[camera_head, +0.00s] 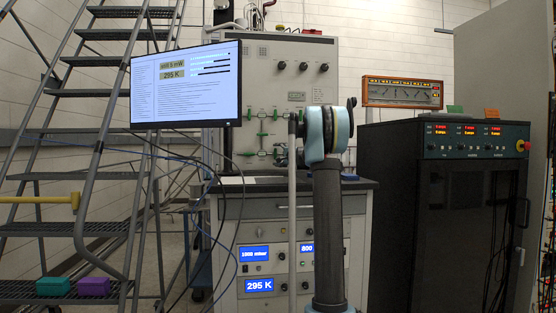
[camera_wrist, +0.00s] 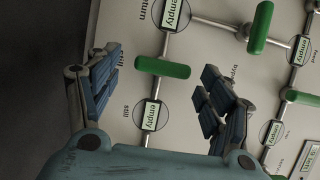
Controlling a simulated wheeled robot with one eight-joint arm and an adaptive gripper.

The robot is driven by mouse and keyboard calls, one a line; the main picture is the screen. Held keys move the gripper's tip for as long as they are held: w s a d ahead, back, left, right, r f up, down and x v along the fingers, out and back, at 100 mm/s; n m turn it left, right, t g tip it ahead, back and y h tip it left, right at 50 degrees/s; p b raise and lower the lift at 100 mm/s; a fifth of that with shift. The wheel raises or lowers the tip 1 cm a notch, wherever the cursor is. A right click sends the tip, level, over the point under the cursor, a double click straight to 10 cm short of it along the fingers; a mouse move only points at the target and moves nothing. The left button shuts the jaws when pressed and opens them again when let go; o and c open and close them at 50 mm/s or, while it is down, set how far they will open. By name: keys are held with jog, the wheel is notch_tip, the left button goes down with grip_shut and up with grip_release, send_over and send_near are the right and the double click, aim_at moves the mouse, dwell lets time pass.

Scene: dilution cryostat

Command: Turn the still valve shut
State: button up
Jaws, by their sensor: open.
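The still valve has a green bar handle (camera_wrist: 162,67) in the wrist view, with the word "still" printed to its left. The bar lies about crosswise to the pipe that runs between two round "empty" windows. My gripper (camera_wrist: 161,88) is open, its blue-padded fingers spread to the left and right of the handle in the picture. Nothing is held between them. I cannot tell how far the fingertips are from the panel. In the head view the valve panel (camera_head: 262,100) stands behind my arm, which hides part of it and most of the gripper.
A monitor (camera_head: 186,84) stands left of the panel. A black cabinet (camera_head: 400,200) stands right. A metal stair (camera_head: 75,150) is at far left.

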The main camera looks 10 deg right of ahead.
jog(key=v, duration=1.1)
jog(key=shift+s+d+f, duration=0.2)
jog(key=shift+s, duration=0.15)
